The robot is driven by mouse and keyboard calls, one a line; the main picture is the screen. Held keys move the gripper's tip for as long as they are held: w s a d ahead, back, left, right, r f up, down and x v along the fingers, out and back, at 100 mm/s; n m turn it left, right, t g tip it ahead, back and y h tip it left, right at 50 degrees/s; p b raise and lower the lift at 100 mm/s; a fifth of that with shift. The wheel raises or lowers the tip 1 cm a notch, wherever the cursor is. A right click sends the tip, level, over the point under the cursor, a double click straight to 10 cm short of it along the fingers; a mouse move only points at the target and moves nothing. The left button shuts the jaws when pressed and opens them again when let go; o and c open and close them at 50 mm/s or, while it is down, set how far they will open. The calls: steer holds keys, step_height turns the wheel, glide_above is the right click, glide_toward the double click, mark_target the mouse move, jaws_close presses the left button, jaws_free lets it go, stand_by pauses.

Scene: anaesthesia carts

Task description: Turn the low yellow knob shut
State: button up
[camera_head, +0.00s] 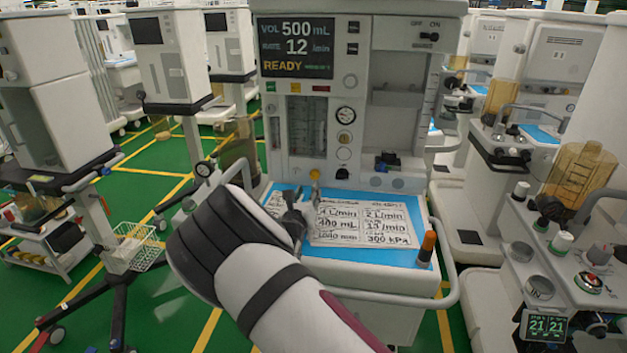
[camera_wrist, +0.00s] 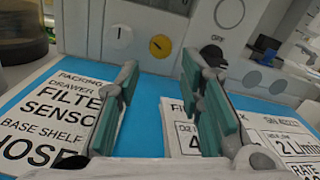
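The low yellow knob (camera_head: 314,175) is on the lower front panel of the middle cart, just above the blue worktop. In the wrist view the yellow knob (camera_wrist: 160,46) shows face-on, with a dark mark on its face. My gripper (camera_head: 305,205) is above the blue worktop in front of the panel. In the wrist view my gripper (camera_wrist: 158,88) is open, with its two teal-padded fingers apart and nothing between them. The exact gap to the knob is hard to judge.
Printed sheets (camera_head: 350,222) lie on the blue worktop (camera_head: 385,255) under my gripper. An orange and black bottle-like item (camera_head: 427,248) stands at its right edge. A black knob (camera_wrist: 212,55) is near the right finger. Other carts stand on both sides; green floor (camera_head: 150,290) shows at left.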

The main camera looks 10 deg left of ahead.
mark_target(314, 176)
steer(key=w, duration=0.5)
steer(key=w+b, duration=0.1)
steer(key=w, duration=0.2)
steer(key=shift+d, duration=0.3)
jaws_close()
